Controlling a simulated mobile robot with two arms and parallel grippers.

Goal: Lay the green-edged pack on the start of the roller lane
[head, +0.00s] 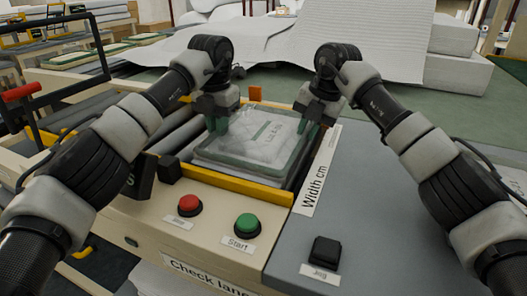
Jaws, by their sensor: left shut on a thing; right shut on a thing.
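The green-edged pack (255,143) is a flat, pale, plastic-wrapped bundle with a green border and a printed label. It is over the roller lane (183,137), just behind the yellow front bar (230,182). My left gripper (217,127) is shut on the pack's left side. My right gripper (309,126) is shut on its right side near the far corner. The pack looks nearly level. I cannot tell whether its underside touches the rollers, which it hides.
A red button (188,205), a green Start button (247,225) and a black Jog button (325,250) are on the near panel. A "Width cm" strip (319,180) runs along the lane's right side. White wadding (350,50) lies behind. A black frame (103,48) stands left.

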